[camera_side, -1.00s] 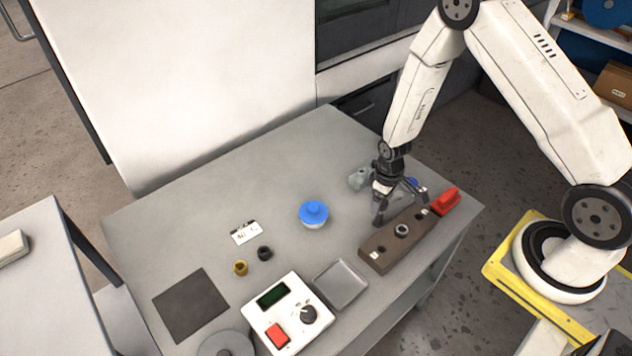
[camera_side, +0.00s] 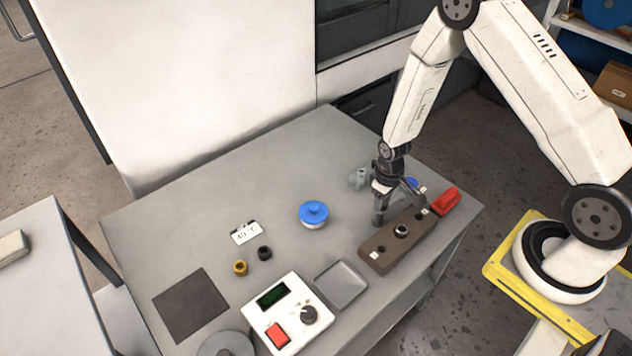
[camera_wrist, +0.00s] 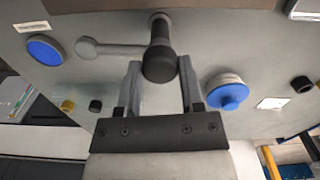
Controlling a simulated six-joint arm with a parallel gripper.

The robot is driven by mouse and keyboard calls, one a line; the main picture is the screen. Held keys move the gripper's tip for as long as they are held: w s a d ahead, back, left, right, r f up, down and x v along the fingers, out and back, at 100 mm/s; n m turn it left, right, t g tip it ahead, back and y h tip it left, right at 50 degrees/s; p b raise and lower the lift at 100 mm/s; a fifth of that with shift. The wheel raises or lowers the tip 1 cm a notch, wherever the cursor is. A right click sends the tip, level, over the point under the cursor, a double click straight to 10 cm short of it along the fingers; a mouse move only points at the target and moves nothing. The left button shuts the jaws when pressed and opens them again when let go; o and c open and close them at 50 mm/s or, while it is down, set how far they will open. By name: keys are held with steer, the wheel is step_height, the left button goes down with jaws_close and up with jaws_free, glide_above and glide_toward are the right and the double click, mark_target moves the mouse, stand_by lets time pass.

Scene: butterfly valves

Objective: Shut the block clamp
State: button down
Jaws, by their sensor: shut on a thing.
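A long brown block (camera_side: 385,255) with round holes lies near the table's right edge. A red part (camera_side: 446,201) stands at its far end. My gripper (camera_side: 388,215) is low at the block's left side, pointing down. In the wrist view my gripper (camera_wrist: 162,75) has its two fingers on either side of a dark, round-ended handle (camera_wrist: 160,55), shut on it. A grey arm with a round end (camera_wrist: 95,46) reaches left from this handle. Whether the handle is the block clamp's lever is not clear. In the side view my gripper hides it.
A grey fitting (camera_side: 357,178) stands just behind my gripper. A blue-topped jar (camera_side: 313,213) stands left of it. A grey tray (camera_side: 341,284) and a white control box (camera_side: 288,312) lie nearer the front. The back left of the table is clear.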

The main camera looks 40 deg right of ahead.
steer(key=m, duration=0.3)
steer(key=shift+m, duration=0.4)
steer(key=m, duration=0.4)
steer(key=shift+m, duration=0.3)
steer(key=m, duration=0.4)
steer(key=shift+m, duration=2.3)
steer(key=shift+c, duration=1.1)
jaws_free()
steer(key=shift+r, duration=0.15)
steer(key=shift+r, duration=3.75)
